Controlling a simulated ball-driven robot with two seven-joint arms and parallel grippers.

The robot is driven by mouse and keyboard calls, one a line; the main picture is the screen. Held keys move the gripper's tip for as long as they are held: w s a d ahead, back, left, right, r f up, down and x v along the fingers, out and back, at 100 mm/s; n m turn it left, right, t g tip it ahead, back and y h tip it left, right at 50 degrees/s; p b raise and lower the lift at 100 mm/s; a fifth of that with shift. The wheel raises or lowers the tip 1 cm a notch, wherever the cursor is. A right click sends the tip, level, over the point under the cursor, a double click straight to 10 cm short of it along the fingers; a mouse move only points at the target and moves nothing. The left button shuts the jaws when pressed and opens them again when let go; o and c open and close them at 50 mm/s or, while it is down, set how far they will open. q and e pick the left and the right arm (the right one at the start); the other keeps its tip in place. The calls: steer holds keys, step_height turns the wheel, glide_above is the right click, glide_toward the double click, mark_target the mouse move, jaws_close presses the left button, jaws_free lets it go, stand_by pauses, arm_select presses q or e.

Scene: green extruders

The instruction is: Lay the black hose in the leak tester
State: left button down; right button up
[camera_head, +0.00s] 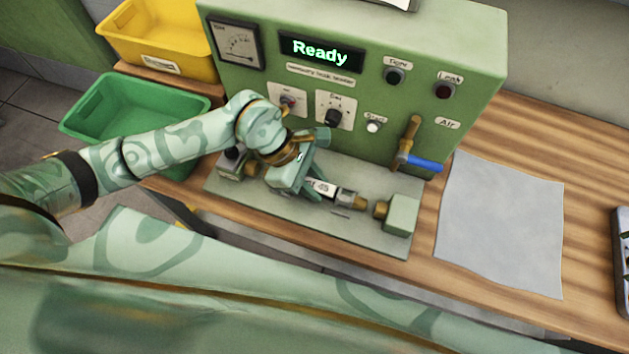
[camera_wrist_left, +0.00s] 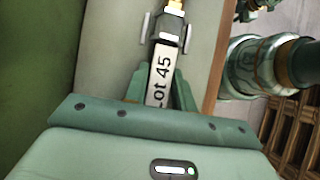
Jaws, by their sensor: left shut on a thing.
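The leak tester (camera_head: 455,75) is a green cabinet whose display reads "Ready". At its foot is a grey-green plate (camera_head: 385,242) with a left end block (camera_head: 230,168) and a right end block (camera_head: 402,214), each with a brass fitting facing inward. My left gripper (camera_head: 318,188) is over the plate between the blocks, shut on the black hose (camera_head: 346,196). The hose has a white "Lot 45" label and a brass end; the wrist view shows the label and end too (camera_wrist_left: 166,42). A gap separates its right end from the right fitting. I cannot tell whether it touches the plate; its left part is hidden.
A blue-handled valve (camera_head: 425,164) juts from the tester's front at right. A grey sheet (camera_head: 500,225) lies flat on the wooden bench. A green bin (camera_head: 100,135) and a yellow bin (camera_head: 165,50) stand at left. A dark tray (camera_head: 621,250) shows at the right edge.

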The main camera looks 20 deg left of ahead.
arm_select(q)
steer(key=c, duration=1.1)
jaws_free()
steer(key=shift+c, duration=0.2)
steer(key=p+v, duration=0.1)
steer(key=v, duration=0.9)
steer(key=shift+a+r, duration=0.25)
steer(key=shift+r, duration=0.05)
steer(key=shift+a+r, duration=0.35)
steer(key=shift+r, duration=0.2)
